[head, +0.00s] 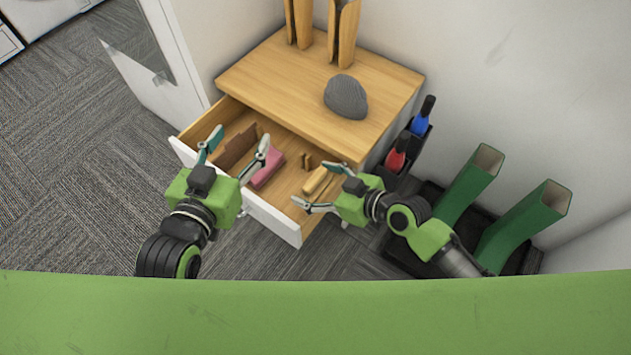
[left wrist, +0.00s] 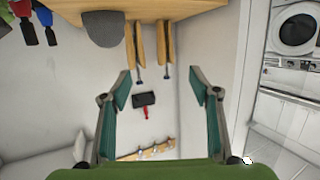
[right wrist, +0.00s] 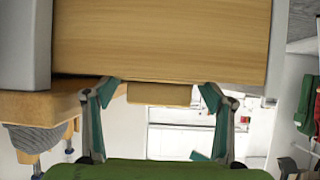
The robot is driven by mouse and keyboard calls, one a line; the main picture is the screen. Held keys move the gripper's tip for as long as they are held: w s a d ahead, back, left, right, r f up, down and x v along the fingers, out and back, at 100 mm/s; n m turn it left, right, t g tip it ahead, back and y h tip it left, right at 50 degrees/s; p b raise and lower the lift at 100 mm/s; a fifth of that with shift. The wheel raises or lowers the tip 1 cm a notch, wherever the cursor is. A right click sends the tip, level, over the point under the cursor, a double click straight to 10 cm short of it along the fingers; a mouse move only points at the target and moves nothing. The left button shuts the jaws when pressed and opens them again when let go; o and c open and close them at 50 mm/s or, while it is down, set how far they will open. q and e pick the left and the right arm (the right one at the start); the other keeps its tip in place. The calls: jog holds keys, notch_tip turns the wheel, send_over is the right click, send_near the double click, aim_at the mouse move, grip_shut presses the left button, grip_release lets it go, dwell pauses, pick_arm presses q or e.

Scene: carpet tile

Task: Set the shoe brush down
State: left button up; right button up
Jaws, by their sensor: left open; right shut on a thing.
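The shoe brush, a pale wooden block (head: 316,181), is at the right end of the open drawer (head: 290,183). My right gripper (head: 317,186) is shut on it; whether the block touches the drawer floor is hard to tell.
The drawer also holds a pink block (head: 268,168), a brown piece (head: 238,147) and a small tan piece (head: 307,160). A grey cap-like object (head: 346,97) lies on the cabinet top (head: 280,75). Red (head: 397,155) and blue (head: 421,120) bottles and green boots (head: 470,187) stand at right.

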jog(key=o, duration=0.9)
jog(key=shift+c, duration=0.2)
pick_arm(q)
jog(key=shift+d+r, duration=0.1)
jog(key=shift+r, duration=0.05)
pick_arm(e)
jog(key=shift+s+d+r+p, duration=0.1)
jog(key=shift+d+r+p, duration=0.05)
jog(key=shift+r+p, duration=0.25)
jog(key=shift+s+d+r+p, duration=0.15)
jog(key=shift+r+p, duration=0.15)
jog(key=shift+r, duration=0.15)
jog(key=shift+s+d+r+m+h+p, duration=0.65)
jog(key=shift+s+d+r+p, duration=0.35)
jog(key=shift+s+d+r, duration=2.6)
pick_arm(q)
jog(key=s+a+f+g+y, duration=0.2)
jog(key=s+a+f+g, duration=0.3)
jog(key=s+f+g, duration=0.3)
jog(key=s+f, duration=0.4)
jog(key=shift+s+f+g, duration=0.25)
jog(key=shift+f+g, duration=0.05)
jog(key=shift+f, duration=0.1)
pick_arm(e)
jog(key=s+d+f+m+g+h, duration=0.1)
jog(key=s+d+f+m+h, duration=0.1)
jog(key=s+d+m+h, duration=0.5)
jog(key=d, duration=0.4)
jog(key=shift+d+g, duration=0.15)
jog(key=shift+g, duration=0.15)
